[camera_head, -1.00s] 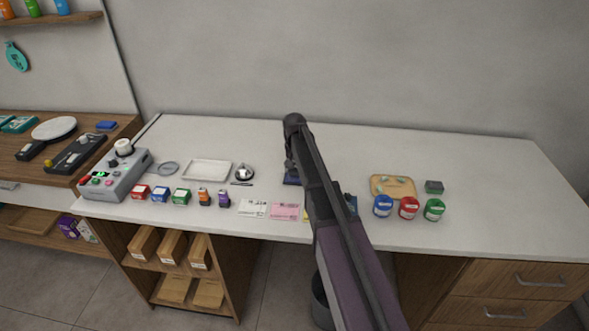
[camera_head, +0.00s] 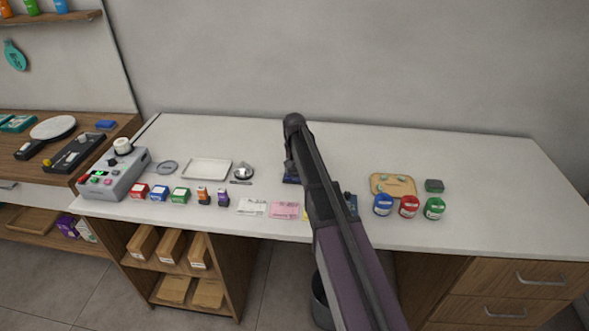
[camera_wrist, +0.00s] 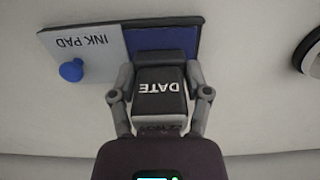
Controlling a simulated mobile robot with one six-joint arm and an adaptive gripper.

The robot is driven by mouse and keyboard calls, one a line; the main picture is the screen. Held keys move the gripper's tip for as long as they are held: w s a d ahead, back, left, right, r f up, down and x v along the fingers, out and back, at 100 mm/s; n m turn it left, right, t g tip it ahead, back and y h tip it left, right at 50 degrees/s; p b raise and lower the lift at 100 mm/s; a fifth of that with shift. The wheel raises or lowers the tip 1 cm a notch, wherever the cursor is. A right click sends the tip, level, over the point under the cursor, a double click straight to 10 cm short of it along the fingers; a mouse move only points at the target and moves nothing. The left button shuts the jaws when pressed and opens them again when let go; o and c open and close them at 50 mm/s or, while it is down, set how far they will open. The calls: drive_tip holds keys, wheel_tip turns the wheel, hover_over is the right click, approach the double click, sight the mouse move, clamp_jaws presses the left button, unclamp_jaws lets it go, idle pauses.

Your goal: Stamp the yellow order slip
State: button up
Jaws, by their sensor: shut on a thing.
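My gripper (camera_wrist: 161,76) is shut on a dark stamp marked DATE (camera_wrist: 160,102). The stamp is over the blue surface of the ink pad (camera_wrist: 187,35); I cannot tell whether it touches it. The pad's grey lid, lettered INK PAD (camera_wrist: 88,44), with a blue knob, lies to the left in the wrist view. In the head view, the ink pad (camera_head: 290,172) shows partly behind my arm. Only a sliver of the yellow order slip (camera_head: 306,214) shows at the counter's front, beside the pink slip (camera_head: 285,210); my arm hides the rest.
A white slip (camera_head: 252,206) lies left of the pink one. Small boxes and bottles, a white tray (camera_head: 207,169) and a grey machine (camera_head: 115,176) stand further left. Blue, red and green jars (camera_head: 434,208) and a wooden tray (camera_head: 376,187) are at right. The back counter is clear.

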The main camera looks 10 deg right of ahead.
drive_tip(key=shift+f+b, duration=0.45)
drive_tip(key=shift+f, duration=0.05)
idle(0.7)
drive_tip(key=shift+s, duration=0.1)
idle(1.2)
drive_tip(key=shift+r, duration=0.1)
drive_tip(key=shift+r+p, duration=3.4)
drive_tip(key=shift+p, duration=0.1)
drive_tip(key=shift+a, duration=0.1)
